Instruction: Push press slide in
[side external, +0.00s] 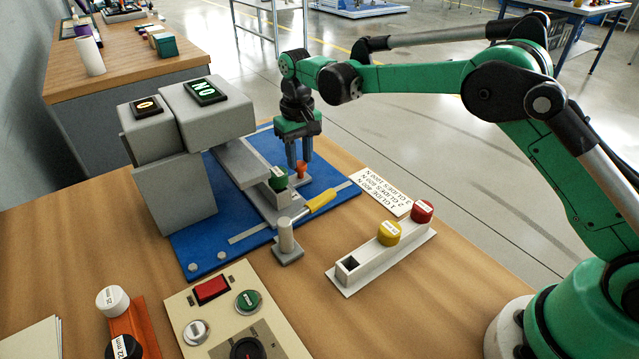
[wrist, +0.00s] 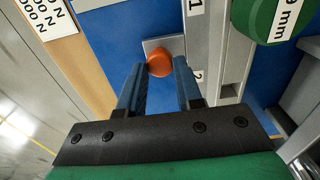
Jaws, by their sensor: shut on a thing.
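The grey press (side external: 180,140) stands on a blue base plate (side external: 195,245). A grey slide rail (side external: 250,172) runs out from it, with a green cylinder (side external: 277,178) marked in mm on it. My gripper (side external: 300,166) points down beside the rail's outer end, its fingers at an orange knob (side external: 302,172). In the wrist view, the orange knob (wrist: 161,63) lies between the fingertips, in front of a small grey plate (wrist: 165,43). The green cylinder (wrist: 275,18) and the numbered rail (wrist: 198,45) are to the right there.
A yellow-handled lever (side external: 320,201) and a grey post (side external: 286,236) stand near the plate's front edge. A white rack (side external: 380,262) holds yellow and red cylinders. A control panel (side external: 238,318) is in front. A printed card (side external: 382,190) lies at right.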

